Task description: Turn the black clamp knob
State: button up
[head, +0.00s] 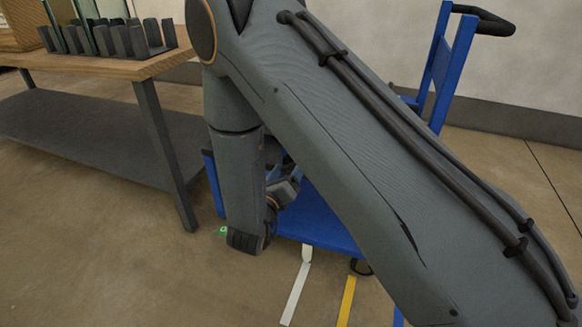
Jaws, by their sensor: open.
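The black clamp knob cannot be seen in the head view. My grey arm crosses the middle and right of the picture and bends down to a wrist joint low in the centre. My gripper and its fingertips cannot be made out. The space behind the wrist is largely hidden by my arm. A small grey part shows just right of the wrist, and I cannot tell what it belongs to.
A blue cart (316,222) with an upright handle frame (455,68) stands behind my arm. A wooden-topped table (120,68) at the left holds a dark slotted rack (128,42). White (296,290) and yellow (347,300) floor strips lie in front. Floor at lower left is clear.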

jog(key=shift+w+d, duration=0.1)
jog(key=shift+w, duration=0.2)
jog(key=c, duration=1)
jog(key=shift+c, duration=0.2)
